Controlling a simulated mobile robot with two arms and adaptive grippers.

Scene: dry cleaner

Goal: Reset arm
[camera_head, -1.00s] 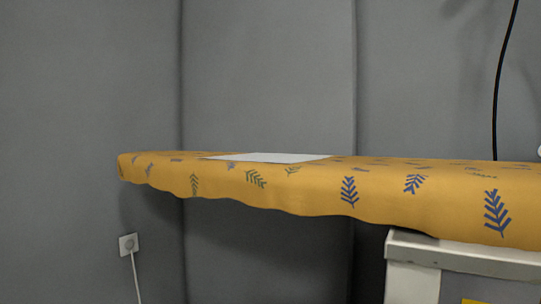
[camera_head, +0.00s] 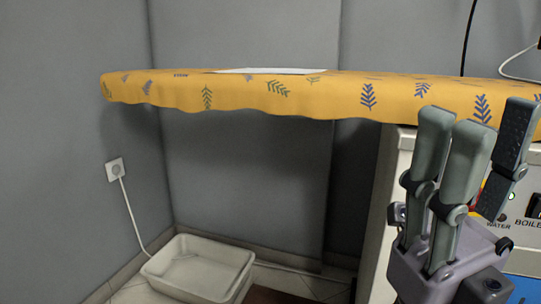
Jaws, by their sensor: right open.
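My right gripper (camera_head: 480,155) is at the right of the head view, with its fingers pointing up. Its fingers are apart and nothing is between them. The fingertips overlap the front edge of the ironing board in the picture, and I cannot tell whether they touch it. My left gripper is not in view.
An ironing board with a yellow leaf-print cover (camera_head: 240,95) spans the view, with a flat white sheet (camera_head: 270,71) on it. A white boiler unit (camera_head: 400,160) stands below right. A white basin (camera_head: 198,267) is on the floor by a wall socket (camera_head: 115,169) and cable.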

